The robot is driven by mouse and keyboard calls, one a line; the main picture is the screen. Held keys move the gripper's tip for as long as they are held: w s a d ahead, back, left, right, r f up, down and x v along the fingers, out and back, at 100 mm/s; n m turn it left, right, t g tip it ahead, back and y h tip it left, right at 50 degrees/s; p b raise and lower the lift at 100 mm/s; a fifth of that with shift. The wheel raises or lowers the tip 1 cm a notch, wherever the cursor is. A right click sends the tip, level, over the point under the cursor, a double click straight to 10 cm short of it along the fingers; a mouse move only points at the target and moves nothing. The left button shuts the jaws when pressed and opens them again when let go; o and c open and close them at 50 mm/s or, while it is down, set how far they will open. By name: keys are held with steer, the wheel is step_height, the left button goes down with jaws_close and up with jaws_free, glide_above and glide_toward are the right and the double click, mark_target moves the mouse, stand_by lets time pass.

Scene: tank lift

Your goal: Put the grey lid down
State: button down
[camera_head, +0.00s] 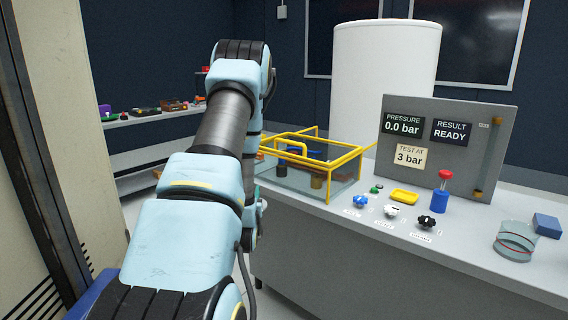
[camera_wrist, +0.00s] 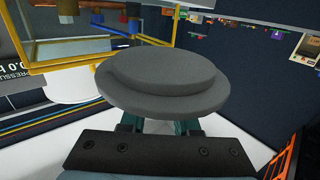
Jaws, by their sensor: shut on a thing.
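The grey lid (camera_wrist: 163,80) is a round, stepped disc that fills the middle of the wrist view. My gripper (camera_wrist: 160,124) is shut on it from below in that picture, with parts of the teal fingers showing under its rim. The lid hides the fingertips. In the head view my arm hides both the gripper and the lid. The lid looks held in the air, apart from any surface.
A yellow-framed clear tank (camera_head: 310,178) stands on the grey bench (camera_head: 400,255), right of my arm. A control panel (camera_head: 440,140), several knobs, a glass ring (camera_head: 514,240) and a blue block (camera_head: 547,225) are farther right. A shelf (camera_head: 150,119) with small items stands behind left.

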steer(key=s+d+f+y, duration=0.1)
steer(key=s+f, duration=0.3)
steer(key=f, duration=0.4)
steer(key=s+d+f+y, duration=0.1)
steer(key=s+d+f, duration=0.1)
steer(key=s+f, duration=0.35)
steer(key=s+a+f+h, duration=0.2)
steer(key=s+a+f, duration=0.1)
steer(key=s, duration=0.4)
steer(key=shift+f, duration=0.7)
